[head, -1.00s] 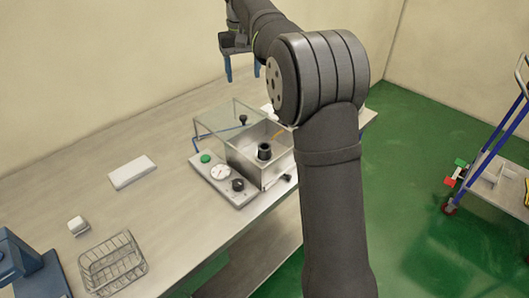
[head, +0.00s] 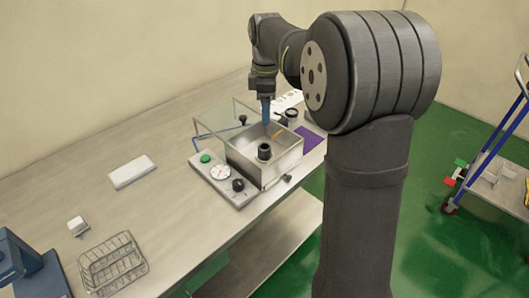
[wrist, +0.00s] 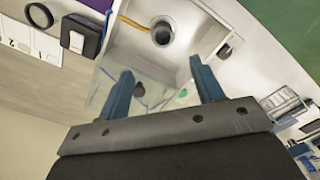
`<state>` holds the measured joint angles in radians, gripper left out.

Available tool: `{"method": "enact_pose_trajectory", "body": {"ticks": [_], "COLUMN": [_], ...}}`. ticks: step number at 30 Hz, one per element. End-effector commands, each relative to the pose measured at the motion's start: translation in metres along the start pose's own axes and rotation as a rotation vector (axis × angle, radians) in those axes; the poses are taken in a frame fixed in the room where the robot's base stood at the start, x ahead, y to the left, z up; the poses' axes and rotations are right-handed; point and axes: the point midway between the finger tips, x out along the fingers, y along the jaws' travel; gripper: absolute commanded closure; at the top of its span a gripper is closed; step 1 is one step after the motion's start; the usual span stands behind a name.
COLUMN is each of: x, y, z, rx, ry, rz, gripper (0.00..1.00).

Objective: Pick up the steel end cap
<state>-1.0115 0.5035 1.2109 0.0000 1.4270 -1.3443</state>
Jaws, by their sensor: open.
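I cannot single out the steel end cap with certainty. A small silvery piece (wrist: 76,42) shows at a dark block (wrist: 84,28) in the wrist view, but it is too small to identify. A dark cylinder with a round opening (head: 264,151) stands inside the steel box (head: 285,160); it also shows in the wrist view (wrist: 162,34). My gripper (head: 266,122) points down near the back of the box. Its blue fingers (wrist: 162,72) are apart with nothing between them.
The box has a raised clear lid (head: 215,122) and a panel with a green button (head: 205,158) and gauge (head: 220,173). A purple mat (head: 309,138) lies right of it. A wire basket (head: 112,265) stands at front left. Bench space left of the box is mostly clear.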

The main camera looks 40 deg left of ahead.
Motion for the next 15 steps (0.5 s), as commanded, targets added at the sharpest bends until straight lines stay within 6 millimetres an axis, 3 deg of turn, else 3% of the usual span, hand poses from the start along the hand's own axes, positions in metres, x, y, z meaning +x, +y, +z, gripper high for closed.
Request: {"method": "enact_pose_trajectory", "body": {"ticks": [9,15], "x": [0.07,0.091], "y": [-0.001,0.0], "z": [0.0,0.0], "rx": [0.002,0.002], "ry": [-0.001,0.0], "rz": [-0.003,-0.001], "gripper": [0.39,0.39]}}
